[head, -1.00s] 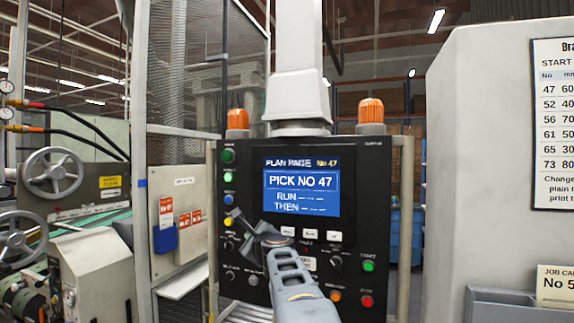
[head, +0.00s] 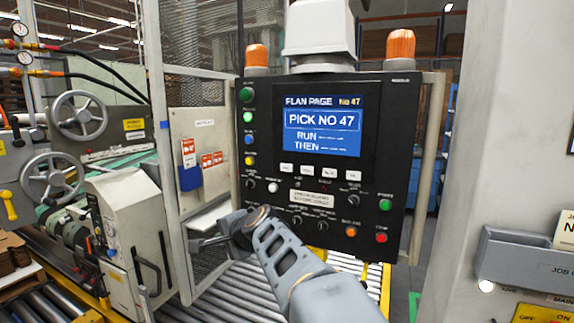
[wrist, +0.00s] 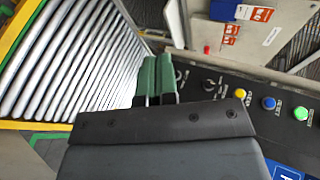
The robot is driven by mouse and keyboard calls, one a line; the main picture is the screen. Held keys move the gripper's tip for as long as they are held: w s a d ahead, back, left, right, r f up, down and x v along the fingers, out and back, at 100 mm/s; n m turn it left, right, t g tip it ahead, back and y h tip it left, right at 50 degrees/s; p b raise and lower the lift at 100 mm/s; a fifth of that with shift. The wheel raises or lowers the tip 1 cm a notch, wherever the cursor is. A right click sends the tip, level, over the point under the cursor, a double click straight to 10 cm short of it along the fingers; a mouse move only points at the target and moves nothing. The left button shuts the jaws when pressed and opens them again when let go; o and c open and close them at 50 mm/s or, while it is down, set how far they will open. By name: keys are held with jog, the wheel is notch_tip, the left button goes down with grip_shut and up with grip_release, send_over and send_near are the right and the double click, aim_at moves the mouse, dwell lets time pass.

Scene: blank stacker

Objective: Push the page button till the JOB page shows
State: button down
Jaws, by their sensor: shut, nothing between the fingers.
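The control panel (head: 262,215) stands upright ahead of me. Its blue screen (head: 322,145) reads "PLAN PAGE No 47", "PICK NO 47", with "RUN" and "THEN" lines below. A row of pale rectangular keys (head: 307,170) sits under the screen; their labels are too small to read, so I cannot tell which is the page button. My gripper (head: 199,243) is at the panel's lower left, apart from the keys. In the wrist view its green fingers (wrist: 157,72) are together and empty, with the panel's edge and coloured buttons to their right.
Coloured buttons run down the panel's left side, with a green button (head: 385,204) and red button (head: 381,237) at lower right. A roller conveyor (head: 225,283) lies below. A machine with handwheels (head: 78,116) stands left, a grey cabinet (head: 515,130) right.

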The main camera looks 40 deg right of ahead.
jog(key=s+a+f+n+g+h, duration=0.1)
jog(key=s+a+f+n+g, duration=0.3)
jog(key=s+f+n, duration=0.4)
jog(key=s+a+f+n+g, duration=0.4)
jog(key=s+f+n, duration=0.4)
jog(key=s+f, duration=0.2)
jog(key=shift+s+g+h, duration=0.4)
jog(key=shift+s, duration=0.45)
jog(key=shift+a, duration=0.15)
